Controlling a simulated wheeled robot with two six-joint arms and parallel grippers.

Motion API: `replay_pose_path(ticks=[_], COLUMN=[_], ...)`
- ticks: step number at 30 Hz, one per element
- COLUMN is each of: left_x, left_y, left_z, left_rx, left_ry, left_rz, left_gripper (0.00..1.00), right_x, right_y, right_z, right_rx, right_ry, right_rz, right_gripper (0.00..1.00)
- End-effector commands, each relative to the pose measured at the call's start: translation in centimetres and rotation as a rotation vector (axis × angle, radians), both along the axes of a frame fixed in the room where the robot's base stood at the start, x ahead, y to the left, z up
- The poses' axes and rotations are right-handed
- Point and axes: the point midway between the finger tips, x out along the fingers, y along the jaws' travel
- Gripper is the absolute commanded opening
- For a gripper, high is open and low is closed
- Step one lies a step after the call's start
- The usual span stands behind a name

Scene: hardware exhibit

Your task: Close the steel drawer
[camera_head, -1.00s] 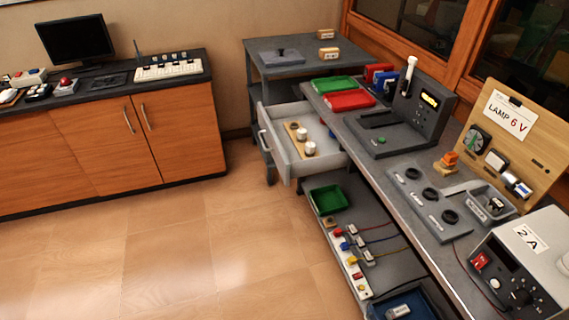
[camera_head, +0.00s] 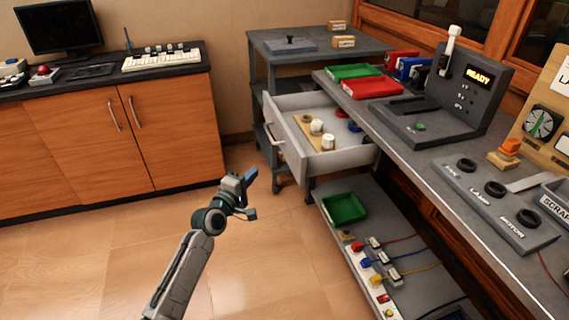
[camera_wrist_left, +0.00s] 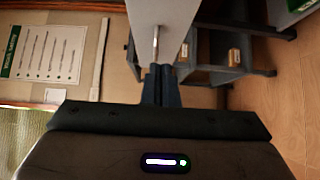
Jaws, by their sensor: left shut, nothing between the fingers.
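The steel drawer (camera_head: 291,150) is pulled out from under the long grey bench in the head view. Its pale front has a bar handle (camera_head: 270,141). Inside are a wooden strip with white knobs and some small blue and red pieces. My left gripper (camera_head: 251,176) is shut and empty, below and left of the drawer front, apart from it in the picture. In the left wrist view the shut fingers (camera_wrist_left: 161,84) point at a pale panel (camera_wrist_left: 165,12), probably the drawer front, with a metal handle just beyond the tips; contact is unclear. My right gripper is not seen.
The long bench (camera_head: 400,138) carries red and green trays and a tester reading READY. A lower shelf (camera_head: 352,248) holds a green tray and wired blocks. A grey side table (camera_head: 262,50) stands behind the drawer. Floor before the drawer is clear.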

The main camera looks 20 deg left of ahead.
Motion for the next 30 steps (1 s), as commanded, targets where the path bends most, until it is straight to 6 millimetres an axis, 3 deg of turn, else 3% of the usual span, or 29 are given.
replay_pose_path(ticks=[5,18,24,30], left_x=[1.7,10.0,11.4,11.9], left_y=[-0.3,-2.0,-4.4,-5.2], left_z=[0.1,0.0,0.1,0.1], left_rx=[-0.004,-0.004,-0.002,-0.001], left_ry=[-0.003,-0.002,0.0,0.0], left_rz=[-0.001,-0.001,-0.001,-0.001], left_gripper=[0.0,0.0,0.0,0.0], right_x=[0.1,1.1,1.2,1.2], right_y=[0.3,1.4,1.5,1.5], right_z=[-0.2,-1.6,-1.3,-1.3], right_rx=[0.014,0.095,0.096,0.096], right_ry=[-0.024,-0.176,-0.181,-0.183], right_rz=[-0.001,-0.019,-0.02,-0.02], right_gripper=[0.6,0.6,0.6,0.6])
